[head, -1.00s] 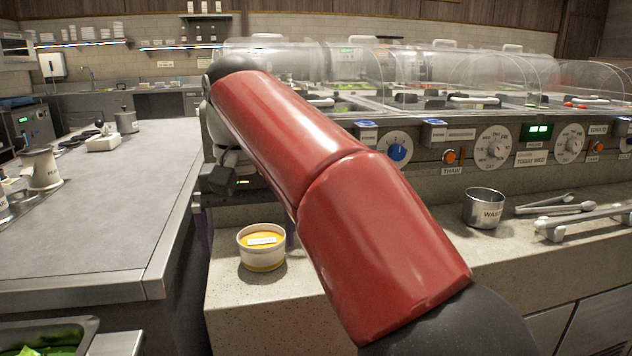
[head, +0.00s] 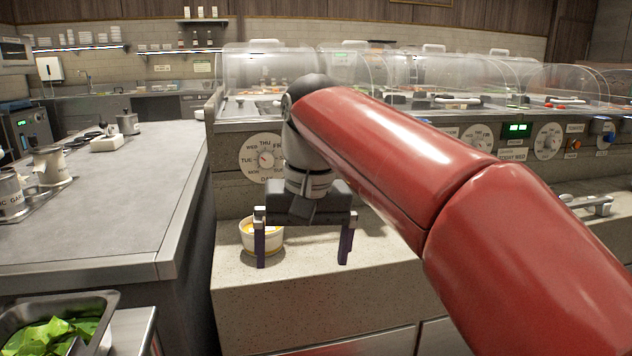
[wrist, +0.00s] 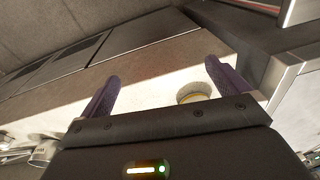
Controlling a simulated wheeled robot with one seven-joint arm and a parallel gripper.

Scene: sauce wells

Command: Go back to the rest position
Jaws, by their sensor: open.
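My gripper (head: 303,248) hangs above the stone counter (head: 300,285), its two dark purple fingers pointing down and spread wide. It is open, with nothing between the fingers. The wrist view shows the same open fingers (wrist: 162,86) over the pale counter. My red arm reaches in from the lower right of the head view. A small white cup with yellow contents (head: 274,240) stands upright on the counter behind the left finger, which partly covers it. In the wrist view the cup (wrist: 191,97) shows near the right finger, partly cut off by the gripper body.
A row of sauce wells with clear domed covers (head: 395,72) and a dial panel (head: 262,160) stands behind the gripper. A grey worktop (head: 100,215) is at left with pots on it. A metal pan of green leaves (head: 50,325) is at lower left.

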